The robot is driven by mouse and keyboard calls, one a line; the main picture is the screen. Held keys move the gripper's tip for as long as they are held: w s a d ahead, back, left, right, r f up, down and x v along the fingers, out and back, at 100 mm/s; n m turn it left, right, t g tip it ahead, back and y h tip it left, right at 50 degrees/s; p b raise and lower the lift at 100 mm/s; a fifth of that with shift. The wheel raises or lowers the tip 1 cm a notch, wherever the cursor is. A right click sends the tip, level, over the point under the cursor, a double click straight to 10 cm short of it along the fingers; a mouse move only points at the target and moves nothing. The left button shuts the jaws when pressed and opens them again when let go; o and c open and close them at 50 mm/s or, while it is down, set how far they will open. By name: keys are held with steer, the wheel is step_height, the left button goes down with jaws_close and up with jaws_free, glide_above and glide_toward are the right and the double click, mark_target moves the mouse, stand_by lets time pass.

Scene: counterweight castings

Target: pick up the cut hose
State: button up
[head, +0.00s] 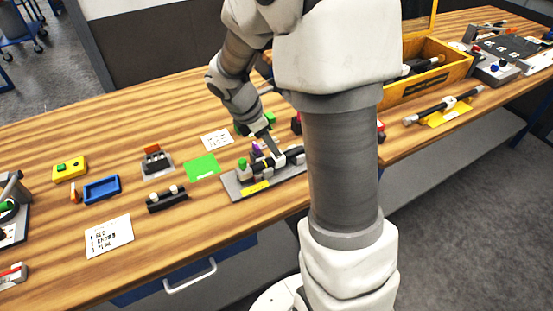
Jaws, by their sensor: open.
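I cannot tell for sure which thing is the cut hose; no piece is plainly a hose at this size. My gripper (271,146) is low over a grey fixture plate (232,188) that bears several small parts, among them a green-topped one (242,165) and a purple one (257,147). The gripper is open; its fingertips are small, and whether they touch a part cannot be told. My arm hides the plate's right end and part of the bench behind it.
On the wooden bench (130,120) are a black block with light knobs (166,199), a green card (202,167), a blue tray (102,189) and a yellow box (69,168). A yellow crate (440,78) and a dark bar on a yellow base (443,110) lie to the right.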

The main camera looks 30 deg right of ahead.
mark_target(278, 159)
steer(key=b+x, duration=0.1)
steer(key=x, duration=0.5)
steer(key=shift+d+f, duration=0.15)
steer(key=shift+f, duration=0.25)
jaws_close()
